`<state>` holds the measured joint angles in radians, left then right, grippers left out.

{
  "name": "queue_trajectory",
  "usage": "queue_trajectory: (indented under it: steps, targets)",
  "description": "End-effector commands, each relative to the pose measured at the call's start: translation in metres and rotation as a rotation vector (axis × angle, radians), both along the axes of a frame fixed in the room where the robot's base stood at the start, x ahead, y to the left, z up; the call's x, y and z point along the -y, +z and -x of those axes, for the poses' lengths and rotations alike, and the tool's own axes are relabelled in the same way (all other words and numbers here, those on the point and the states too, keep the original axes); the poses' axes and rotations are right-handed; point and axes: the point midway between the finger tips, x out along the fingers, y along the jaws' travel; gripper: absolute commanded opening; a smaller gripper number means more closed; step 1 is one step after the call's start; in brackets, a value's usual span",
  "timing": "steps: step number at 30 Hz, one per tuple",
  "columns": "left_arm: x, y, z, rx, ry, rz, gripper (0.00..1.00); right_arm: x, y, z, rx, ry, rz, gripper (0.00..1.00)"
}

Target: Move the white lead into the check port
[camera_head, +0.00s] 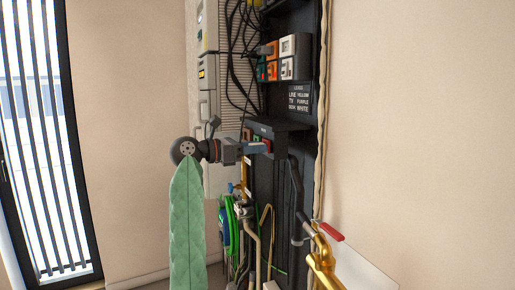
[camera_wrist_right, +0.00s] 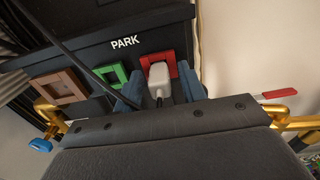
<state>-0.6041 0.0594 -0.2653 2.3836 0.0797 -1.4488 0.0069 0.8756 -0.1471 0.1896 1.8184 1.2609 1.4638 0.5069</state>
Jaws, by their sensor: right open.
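The white lead's plug (camera_wrist_right: 160,76) sits in the red-framed socket (camera_wrist_right: 183,70) of the dark PARK block (camera_wrist_right: 125,43), its cable running down between my fingers. My right gripper (camera_wrist_right: 160,92) is open, with one blue-grey finger on each side of the plug; contact cannot be told. In the head view my right gripper (camera_head: 266,147) is at the front of the PARK block (camera_head: 283,125) and hides the plug. Above is a port panel (camera_head: 287,57) with white, orange and green ports; which is the check port is not readable. My left gripper is not in view.
Green (camera_wrist_right: 112,74) and brown (camera_wrist_right: 60,87) frames sit beside the plug. A black cable crosses the PARK block. A legend plate (camera_head: 299,99) hangs above it. Brass pipework with a red handle (camera_head: 331,231) is at lower right. Loose black cables hang left of the port panel.

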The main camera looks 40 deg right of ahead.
Motion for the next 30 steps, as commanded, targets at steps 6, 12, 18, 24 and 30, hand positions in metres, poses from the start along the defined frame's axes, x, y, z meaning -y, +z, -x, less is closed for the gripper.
queue_trajectory:
  steps: [6,12,18,24,30]
  targets:
    - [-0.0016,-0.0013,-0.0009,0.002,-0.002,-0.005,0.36,0.0,-0.0004,-0.0001,0.0,0.0,0.0,0.41]
    - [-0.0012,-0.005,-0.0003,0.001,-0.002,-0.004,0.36,0.0,-0.0011,0.0,0.0,0.0,0.0,0.41]
    - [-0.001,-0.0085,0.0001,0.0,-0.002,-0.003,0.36,0.0,-0.0008,-0.0001,0.0,0.0,0.0,0.41]
    - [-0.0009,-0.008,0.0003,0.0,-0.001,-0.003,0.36,0.0001,0.0,-0.0001,0.0,0.0,0.0,0.41]
    - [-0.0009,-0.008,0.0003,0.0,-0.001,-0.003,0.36,0.0,-0.0001,-0.0001,0.0,0.0,0.0,0.13]
